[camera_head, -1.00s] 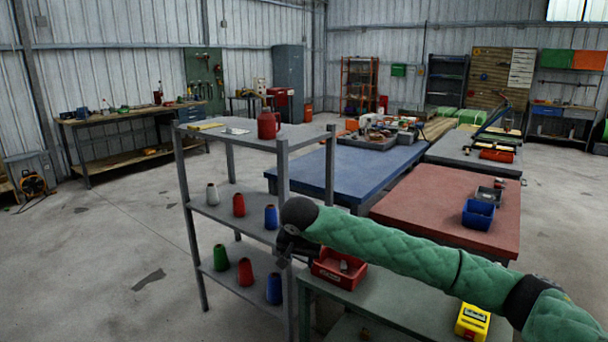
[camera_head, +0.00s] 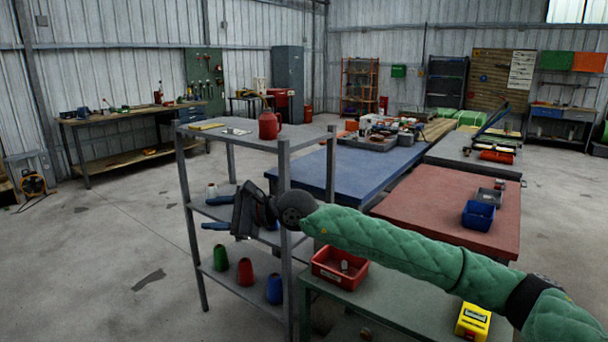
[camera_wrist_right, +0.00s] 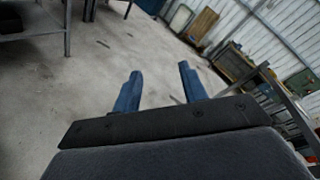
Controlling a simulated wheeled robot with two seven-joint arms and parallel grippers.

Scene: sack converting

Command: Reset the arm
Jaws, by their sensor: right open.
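My right arm comes in from the right, and its gripper (camera_head: 208,212) shows in front of the middle level of the grey rack (camera_head: 283,165). Its two blue fingers point left, apart, with nothing between them. In the right wrist view the open fingers (camera_wrist_right: 160,72) have only bare floor behind them. The gripper covers part of the middle shelf. A white cone (camera_head: 212,190) and a blue cone (camera_head: 271,218) show there in part; the red one is mostly hidden. My left gripper is out of view.
Green (camera_head: 220,258), red (camera_head: 245,271) and blue (camera_head: 274,289) cones stand on the lower shelf. A red can (camera_head: 269,125) stands on top. A red bin (camera_head: 340,275) sits on the green bench beside the rack. The floor at left is mostly clear.

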